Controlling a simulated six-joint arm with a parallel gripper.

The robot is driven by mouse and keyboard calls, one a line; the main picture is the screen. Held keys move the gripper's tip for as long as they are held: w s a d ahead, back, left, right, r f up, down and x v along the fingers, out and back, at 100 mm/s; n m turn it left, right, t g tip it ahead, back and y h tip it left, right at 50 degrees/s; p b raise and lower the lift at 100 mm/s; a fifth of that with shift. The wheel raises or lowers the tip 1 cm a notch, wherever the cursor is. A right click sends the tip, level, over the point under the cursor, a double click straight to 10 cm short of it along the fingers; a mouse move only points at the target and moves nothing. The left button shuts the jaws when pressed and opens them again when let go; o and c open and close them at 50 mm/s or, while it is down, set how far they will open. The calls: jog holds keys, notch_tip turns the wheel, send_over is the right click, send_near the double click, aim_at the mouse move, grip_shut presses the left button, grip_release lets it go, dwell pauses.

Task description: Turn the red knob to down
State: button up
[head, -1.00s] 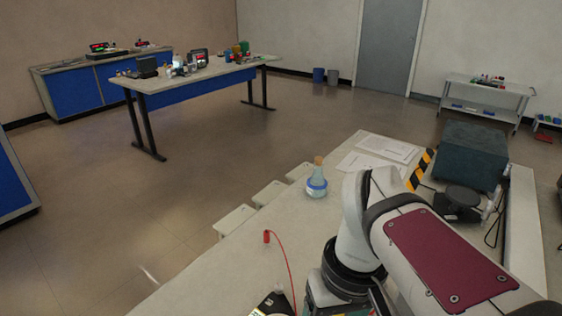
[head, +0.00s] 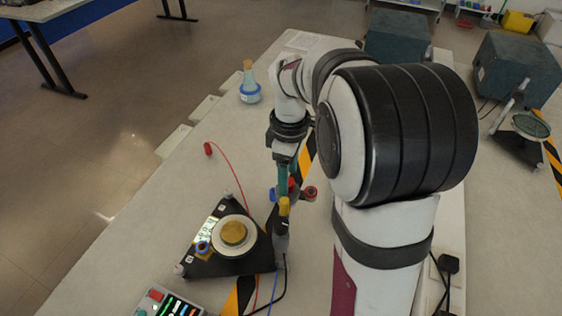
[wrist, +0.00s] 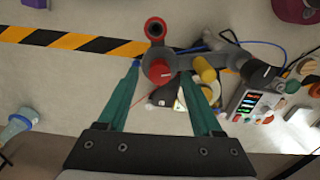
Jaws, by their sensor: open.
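The red knob (wrist: 159,71) shows in the wrist view between the fingertips of my gripper (wrist: 161,74). It sits on a dark grey fitting with a yellow knob (wrist: 204,70) to its right and a red ring-shaped part (wrist: 155,29) above it. My gripper's teal fingers are spread wide, with nothing held. I cannot tell whether either finger touches the knob. In the head view, my gripper (head: 288,170) points down over the fitting, and the red knob (head: 292,187) is partly hidden. The direction in which the knob is turned is unclear.
A black triangular stand (head: 222,263) with a round brass-topped part is left of the fitting. A blue-collared flask (head: 249,85) stands farther back. A red lead (head: 235,172) and dark cables cross the table. A lit panel (head: 170,304) is at the front.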

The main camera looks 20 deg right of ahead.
jog(key=shift+f, duration=0.5)
grip_shut()
